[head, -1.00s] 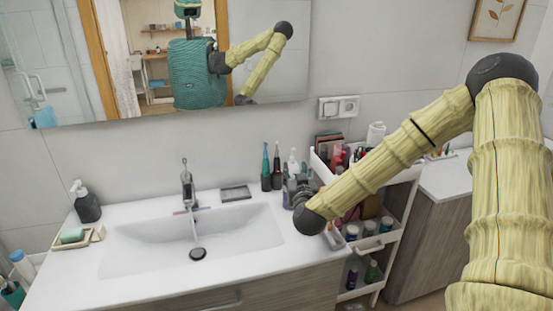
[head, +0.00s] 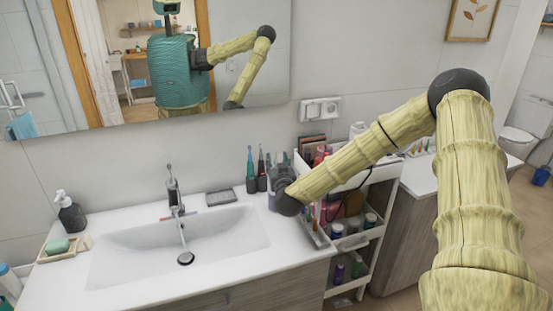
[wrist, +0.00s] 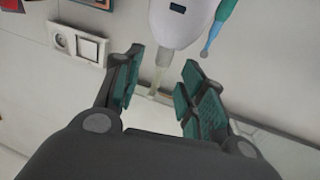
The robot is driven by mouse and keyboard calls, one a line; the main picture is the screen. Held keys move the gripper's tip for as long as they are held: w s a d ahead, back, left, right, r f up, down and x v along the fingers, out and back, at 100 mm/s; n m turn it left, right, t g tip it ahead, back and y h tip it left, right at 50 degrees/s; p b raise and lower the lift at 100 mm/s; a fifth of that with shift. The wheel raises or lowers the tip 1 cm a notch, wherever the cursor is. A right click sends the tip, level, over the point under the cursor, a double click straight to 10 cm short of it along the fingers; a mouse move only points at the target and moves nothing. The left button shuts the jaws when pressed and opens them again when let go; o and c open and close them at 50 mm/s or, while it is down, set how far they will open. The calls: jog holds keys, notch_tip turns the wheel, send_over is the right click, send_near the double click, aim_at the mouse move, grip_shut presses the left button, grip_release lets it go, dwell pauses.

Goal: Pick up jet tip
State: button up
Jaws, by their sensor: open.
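In the wrist view a white device (wrist: 180,22) hangs in from the top edge. A thin, pale yellowish tip (wrist: 156,82), which looks like the jet tip, points down in the picture from its end. My gripper (wrist: 162,64) is open, with one finger on each side of this tip and gaps on both sides. In the head view my gripper (head: 283,178) is at the back right corner of the washbasin counter, beside the upright toothbrushes. The gripper hides the jet tip there.
A teal electric toothbrush (wrist: 222,22) is close to the right of the device. A dark toothbrush (head: 262,172) stands at the wall. The white cart (head: 352,240) with several bottles is at the right. The sink (head: 215,235) is empty.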

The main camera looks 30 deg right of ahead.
aim_at(277, 159)
jog(key=shift+p+x, duration=0.55)
jog(key=shift+x, duration=0.95)
jog(key=shift+f, duration=0.1)
jog(key=c, duration=0.8)
